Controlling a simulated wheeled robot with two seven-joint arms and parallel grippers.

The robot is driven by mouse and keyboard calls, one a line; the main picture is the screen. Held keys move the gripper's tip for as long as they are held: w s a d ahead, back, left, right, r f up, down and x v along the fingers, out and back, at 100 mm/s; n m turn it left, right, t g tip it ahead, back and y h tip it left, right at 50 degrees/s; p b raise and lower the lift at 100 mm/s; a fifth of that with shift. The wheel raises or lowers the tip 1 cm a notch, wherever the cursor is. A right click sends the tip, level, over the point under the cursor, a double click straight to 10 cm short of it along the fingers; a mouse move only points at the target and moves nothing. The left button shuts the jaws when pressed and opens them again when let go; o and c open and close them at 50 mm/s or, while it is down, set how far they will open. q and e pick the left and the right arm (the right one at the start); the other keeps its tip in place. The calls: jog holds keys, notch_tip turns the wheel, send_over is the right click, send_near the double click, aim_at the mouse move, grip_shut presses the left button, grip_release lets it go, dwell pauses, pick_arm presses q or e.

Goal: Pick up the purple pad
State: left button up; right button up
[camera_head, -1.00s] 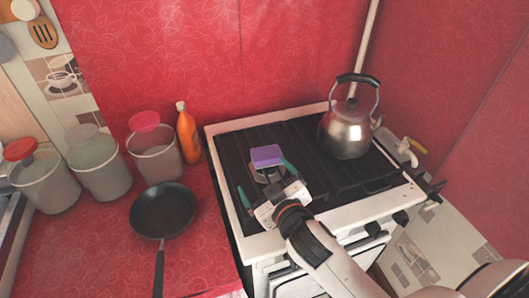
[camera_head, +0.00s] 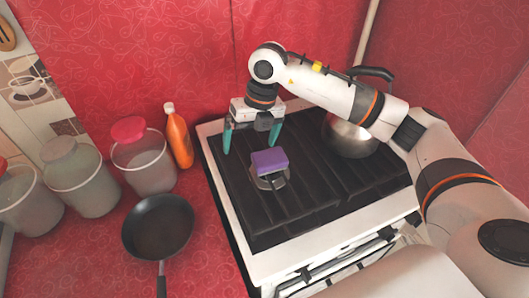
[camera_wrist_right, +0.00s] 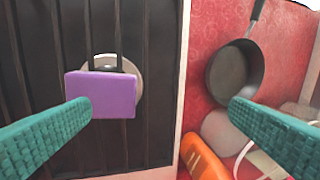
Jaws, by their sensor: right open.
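The purple pad (camera_head: 270,162) lies on a small round metal piece on the black stove top. It also shows in the right wrist view (camera_wrist_right: 101,94), left of centre, with the pale disc behind it. My right gripper (camera_head: 251,143) is open, with teal fingers pointing down, behind and above the pad in the head view. Its fingers (camera_wrist_right: 160,118) are wide apart in the wrist view and touch nothing that I can see. My left gripper is not in view.
A steel kettle (camera_head: 350,138) stands at the stove's back right, partly hidden by my right arm. A black frying pan (camera_head: 158,228), an orange bottle (camera_head: 179,137) and lidded canisters (camera_head: 143,160) stand on the red counter left of the stove (camera_head: 225,185).

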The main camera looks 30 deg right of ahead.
jog(key=w+d+r+m+h, duration=0.1)
jog(key=d+h, duration=0.1)
jog(key=d, duration=0.3)
jog(key=p, duration=0.2)
send_over(270, 156)
jog(key=shift+h, duration=0.3)
notch_tip(270, 156, down, 6)
jog(key=shift+r, duration=0.1)
notch_tip(270, 156, down, 4)
jog(key=shift+f+p, duration=0.1)
jog(key=shift+p, duration=0.85)
jog(key=shift+f, duration=0.65)
jog(key=c, duration=0.9)
jog(key=shift+r, duration=0.1)
